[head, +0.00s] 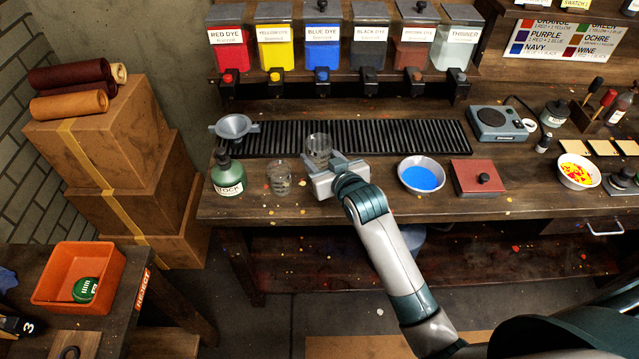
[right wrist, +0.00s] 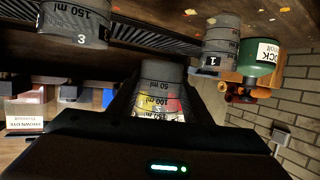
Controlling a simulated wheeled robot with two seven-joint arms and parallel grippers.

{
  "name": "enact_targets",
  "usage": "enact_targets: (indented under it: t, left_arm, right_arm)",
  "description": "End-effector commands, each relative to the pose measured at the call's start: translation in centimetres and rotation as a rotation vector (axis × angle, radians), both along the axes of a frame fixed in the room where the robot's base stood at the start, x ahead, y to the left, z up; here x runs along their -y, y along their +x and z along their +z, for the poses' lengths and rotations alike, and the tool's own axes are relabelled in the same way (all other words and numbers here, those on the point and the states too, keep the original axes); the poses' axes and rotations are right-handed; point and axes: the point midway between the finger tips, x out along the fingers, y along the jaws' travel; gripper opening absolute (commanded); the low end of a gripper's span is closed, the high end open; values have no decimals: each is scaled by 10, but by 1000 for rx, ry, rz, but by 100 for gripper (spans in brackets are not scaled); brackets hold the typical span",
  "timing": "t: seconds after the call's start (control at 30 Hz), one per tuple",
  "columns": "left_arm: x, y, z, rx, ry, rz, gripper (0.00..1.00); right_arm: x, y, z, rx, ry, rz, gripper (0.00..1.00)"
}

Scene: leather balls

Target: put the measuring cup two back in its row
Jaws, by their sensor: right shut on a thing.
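My right gripper (head: 322,168) is shut on a clear grey measuring cup (head: 318,148), near the front edge of the slatted grate. In the right wrist view the held cup (right wrist: 160,88) sits between the fingers, with 50 ml and 100 ml marks showing; its number is not visible. Measuring cup one (head: 280,178) stands on the bench left of my gripper; it also shows in the right wrist view (right wrist: 221,45). Measuring cup three (right wrist: 78,24) shows in the right wrist view, marked 150 ml; I cannot make it out in the head view, where my gripper and arm cover part of the bench. My left gripper is not in view.
A green stock bottle (head: 227,175) stands left of cup one. A funnel (head: 233,126) sits at the grate's left end. A bowl of blue dye (head: 421,175) and a red-brown lidded block (head: 478,178) stand to the right. Dye tanks (head: 322,45) line the back.

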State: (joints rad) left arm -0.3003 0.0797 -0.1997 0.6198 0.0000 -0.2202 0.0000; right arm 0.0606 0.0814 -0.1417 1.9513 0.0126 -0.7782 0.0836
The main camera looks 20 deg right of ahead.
Motion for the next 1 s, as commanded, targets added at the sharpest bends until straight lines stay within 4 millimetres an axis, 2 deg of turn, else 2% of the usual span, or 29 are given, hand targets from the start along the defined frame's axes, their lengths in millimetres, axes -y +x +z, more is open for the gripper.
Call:
enact_targets:
  t: [0.3, 0.73, 1.0]
  left_arm:
    - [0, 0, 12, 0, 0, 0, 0]
    - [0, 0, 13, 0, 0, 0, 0]
    - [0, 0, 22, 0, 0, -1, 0]
  right_arm:
    - [0, -1, -43, -3, 0, 0, 22]
    - [0, 0, -50, -1, 0, 0, 22]
    - [0, -1, -79, -3, 0, 0, 22]
